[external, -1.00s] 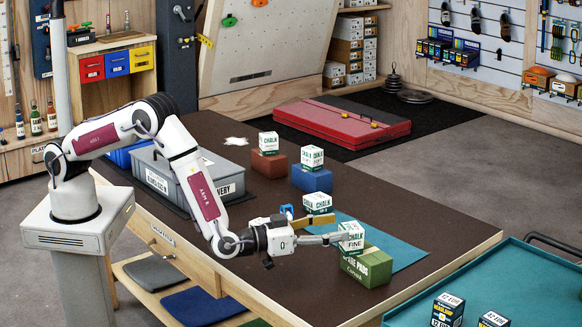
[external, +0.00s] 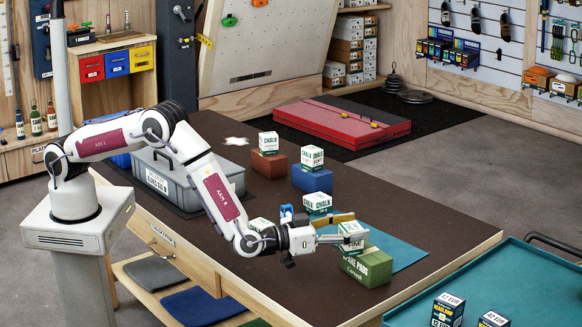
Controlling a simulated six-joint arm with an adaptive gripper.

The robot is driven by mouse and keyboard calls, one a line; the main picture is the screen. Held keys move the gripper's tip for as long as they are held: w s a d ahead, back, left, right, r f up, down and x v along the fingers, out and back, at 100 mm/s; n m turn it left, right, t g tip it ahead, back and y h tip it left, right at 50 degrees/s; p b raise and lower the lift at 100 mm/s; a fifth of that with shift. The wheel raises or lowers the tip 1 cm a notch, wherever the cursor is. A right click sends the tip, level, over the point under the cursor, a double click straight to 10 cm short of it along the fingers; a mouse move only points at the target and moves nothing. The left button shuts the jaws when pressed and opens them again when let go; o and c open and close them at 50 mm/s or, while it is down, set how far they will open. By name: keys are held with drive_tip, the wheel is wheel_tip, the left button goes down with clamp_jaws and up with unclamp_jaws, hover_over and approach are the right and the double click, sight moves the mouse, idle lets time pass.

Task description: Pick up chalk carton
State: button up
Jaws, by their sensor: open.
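A white and green chalk carton (external: 352,246) sits on the green box (external: 366,271) at the right of the table. My gripper (external: 347,238) reaches it from the left, level with the carton. Its fingers are open, one on the near side and one on the far side of the carton; whether they touch it I cannot tell. Similar chalk cartons stand on a red-brown block (external: 269,142), on a blue block (external: 312,156) and behind my gripper (external: 318,203). Another carton (external: 260,225) is partly hidden by my arm.
A grey lidded bin (external: 187,178) stands at the table's left. A teal mat (external: 408,250) lies under the green box. A teal cart (external: 540,275) with dark boxes stands at lower right. The table's middle is mostly clear.

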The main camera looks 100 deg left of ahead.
sight(352, 227)
idle(0.4)
drive_tip(key=c, duration=1.4)
drive_tip(key=shift+o, duration=0.2)
drive_tip(key=shift+r, duration=0.15)
drive_tip(key=shift+r, duration=4.9)
